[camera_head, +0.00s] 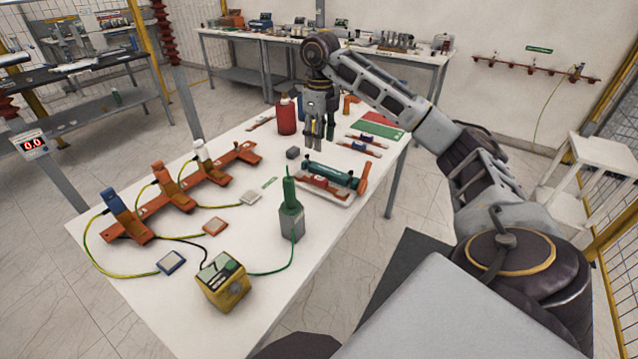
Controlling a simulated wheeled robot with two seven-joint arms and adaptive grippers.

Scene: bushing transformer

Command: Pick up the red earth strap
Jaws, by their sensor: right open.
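My right gripper (319,135) points down over the white table (330,260). It is open, with nothing seen between its fingers, and appears behind and above a small white tray (340,199). In the tray lie a red piece (325,186), which may be the red earth strap, and a green cylinder (333,173) with dark ends. I cannot tell for sure which red thing is the strap. More red pieces with blue parts (365,142) lie further back on the right. My left gripper is not in view.
An orange rail (184,190) with blue, orange and white clamps stands on the left. A green tool (291,215) stands upright in front, by a yellow box (223,282) with cables. A red bottle (286,116) stands left of the gripper.

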